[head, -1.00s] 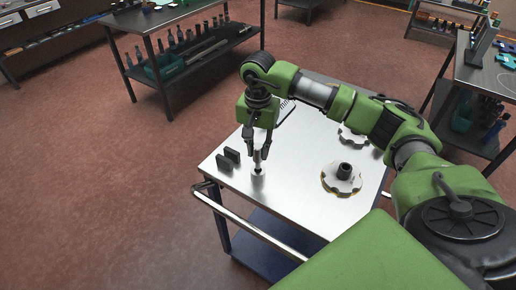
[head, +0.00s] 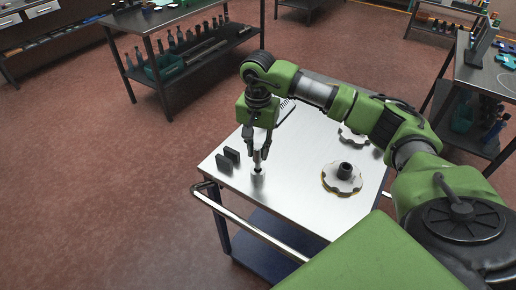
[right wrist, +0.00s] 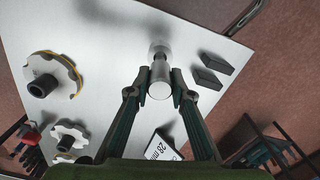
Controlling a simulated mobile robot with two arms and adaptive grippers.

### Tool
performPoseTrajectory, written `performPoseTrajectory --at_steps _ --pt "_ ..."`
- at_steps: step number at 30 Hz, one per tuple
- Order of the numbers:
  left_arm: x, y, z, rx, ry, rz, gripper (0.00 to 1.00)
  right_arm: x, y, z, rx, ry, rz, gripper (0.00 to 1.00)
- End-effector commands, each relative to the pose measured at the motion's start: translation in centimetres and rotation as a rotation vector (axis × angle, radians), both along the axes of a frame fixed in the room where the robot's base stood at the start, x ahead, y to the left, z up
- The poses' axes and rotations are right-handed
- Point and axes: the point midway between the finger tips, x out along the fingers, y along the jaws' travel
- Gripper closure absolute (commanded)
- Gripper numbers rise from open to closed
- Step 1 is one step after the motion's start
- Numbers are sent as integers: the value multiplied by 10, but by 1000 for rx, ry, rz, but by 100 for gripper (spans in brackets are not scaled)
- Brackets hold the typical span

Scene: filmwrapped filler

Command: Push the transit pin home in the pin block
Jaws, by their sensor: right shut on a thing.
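My right gripper (head: 261,157) points down over the near left part of the metal-topped cart. It is shut on the silver transit pin (head: 257,161). In the right wrist view the gripper's fingers (right wrist: 160,90) lie on both sides of the pin (right wrist: 160,78), whose round end faces the camera. The pin block (head: 258,181), a small silvery piece on the cart top, is directly below the pin. It shows partly behind the pin in the right wrist view (right wrist: 158,48). I cannot tell how deep the pin sits in it. My left gripper is not in view.
Two dark upright blocks (head: 232,155) stand close left of the gripper. A scalloped disc with a dark hub (head: 342,179) lies to the right, and another (head: 352,136) behind it, partly under my arm. The cart top (head: 300,205) is bare in front. A handrail (head: 245,225) runs along its edge.

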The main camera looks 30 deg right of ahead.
Motion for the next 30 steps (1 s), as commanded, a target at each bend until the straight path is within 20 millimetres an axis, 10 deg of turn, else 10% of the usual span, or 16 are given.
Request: performPoseTrajectory --at_steps 30 --pt "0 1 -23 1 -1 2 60 0 0 -27 0 0 -1 100"
